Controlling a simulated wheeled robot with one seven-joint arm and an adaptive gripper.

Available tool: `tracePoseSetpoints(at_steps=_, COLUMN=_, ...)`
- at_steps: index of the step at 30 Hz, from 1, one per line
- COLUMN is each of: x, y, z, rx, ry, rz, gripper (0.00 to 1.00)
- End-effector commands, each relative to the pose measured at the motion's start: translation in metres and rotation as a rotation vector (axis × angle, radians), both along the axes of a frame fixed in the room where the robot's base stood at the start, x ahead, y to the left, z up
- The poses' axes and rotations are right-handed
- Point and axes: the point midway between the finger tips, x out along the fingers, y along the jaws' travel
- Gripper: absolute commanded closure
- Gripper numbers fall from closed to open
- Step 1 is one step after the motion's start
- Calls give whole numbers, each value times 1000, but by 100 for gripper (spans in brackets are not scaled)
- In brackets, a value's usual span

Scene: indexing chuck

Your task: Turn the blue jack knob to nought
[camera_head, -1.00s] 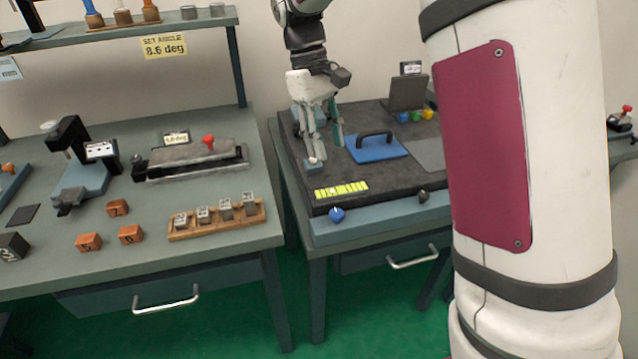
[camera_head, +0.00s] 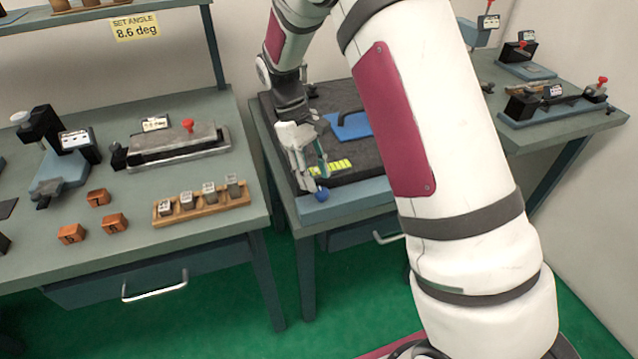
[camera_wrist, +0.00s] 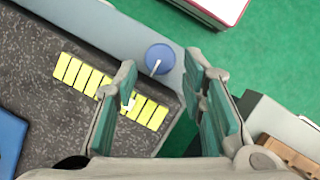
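The blue jack knob (camera_head: 322,194) sits on the front edge of the right bench's block, just by my gripper's fingertips in the head view. In the wrist view the round blue knob (camera_wrist: 160,59) has a white pointer line running from near its middle to its lower-left rim. My gripper (camera_head: 311,181) points down; its two fingers stand apart with nothing between them in the wrist view (camera_wrist: 168,76). The knob appears beyond the fingertips, between them; I cannot tell whether they touch it. A yellow segmented strip (camera_head: 341,166) with a white mark lies beside the knob, partly behind a finger.
A blue plate with a black handle (camera_head: 356,126) lies on the dark granite surface (camera_head: 380,155). The left bench holds a wooden rack (camera_head: 240,201) of small blocks, orange blocks (camera_head: 98,198) and a vise-like fixture (camera_head: 175,146). A sign reads "SET ANGLE 8.6 deg" (camera_head: 134,27).

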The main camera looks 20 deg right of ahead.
Motion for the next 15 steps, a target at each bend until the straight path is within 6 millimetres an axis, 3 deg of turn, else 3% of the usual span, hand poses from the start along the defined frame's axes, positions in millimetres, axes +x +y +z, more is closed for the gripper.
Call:
tracePoseSetpoints(at_steps=6, x=-9, y=-5, z=-23, rx=0, ry=1, rz=0, gripper=62)
tracePoseSetpoints(at_steps=15, x=-11, y=-6, z=-30, rx=0, ry=-1, rz=0, gripper=62)
